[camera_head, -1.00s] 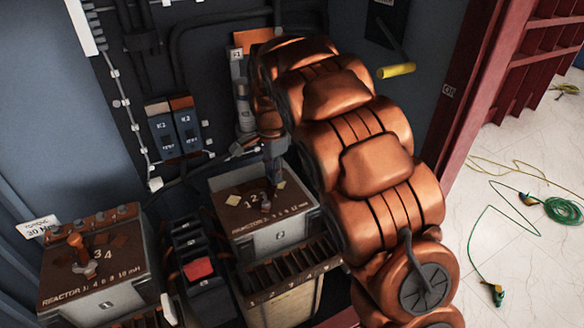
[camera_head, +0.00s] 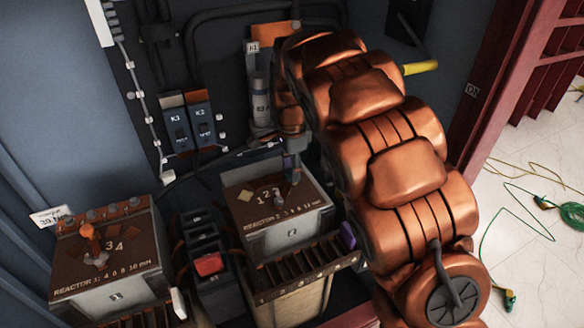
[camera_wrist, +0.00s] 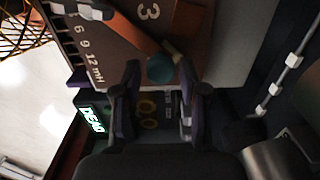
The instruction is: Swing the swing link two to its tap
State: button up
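The brown-topped box marked REACTOR 2 (camera_head: 300,226) stands in the middle of the head view, with the numbers 1, 2 and 3 on its top. My gripper (camera_head: 292,178) points down over the right part of that top and hides the link there. In the wrist view my gripper (camera_wrist: 160,80) is open, its two dark fingers on either side of a round teal knob (camera_wrist: 160,68). No clear contact shows. A copper-coloured bar (camera_wrist: 138,36), seemingly swing link two, runs diagonally up-left from the knob. The number 3 shows beyond it.
The REACTOR 1 box (camera_head: 125,285) with an orange-knobbed link (camera_head: 88,232) stands at left. A black unit with a red block (camera_head: 209,264) sits between the boxes. Blocks K3 (camera_head: 176,122) and K2 (camera_head: 201,117) are on the back wall. Cables lie on the floor at right.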

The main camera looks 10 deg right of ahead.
jog(key=shift+o, duration=0.7)
jog(key=shift+r, duration=0.1)
notch_tip(320, 180, up, 12)
dwell(0.4)
jog(key=s+d+r+n+p, duration=0.1)
jog(key=s+d+n+p, duration=0.15)
jog(key=s, duration=0.65)
jog(key=s+d+r+n+p, duration=0.15)
jog(key=s+d+n, duration=0.25)
jog(key=s, duration=0.5)
jog(key=s+f+n+g+p, duration=0.1)
jog(key=s+n, duration=0.3)
jog(key=s, duration=0.6)
jog(key=s+d+f+n+p, duration=0.1)
jog(key=s+f+n, duration=0.3)
jog(key=s, duration=0.7)
jog(key=shift+n+g, duration=0.35)
jog(key=shift+g, duration=0.05)
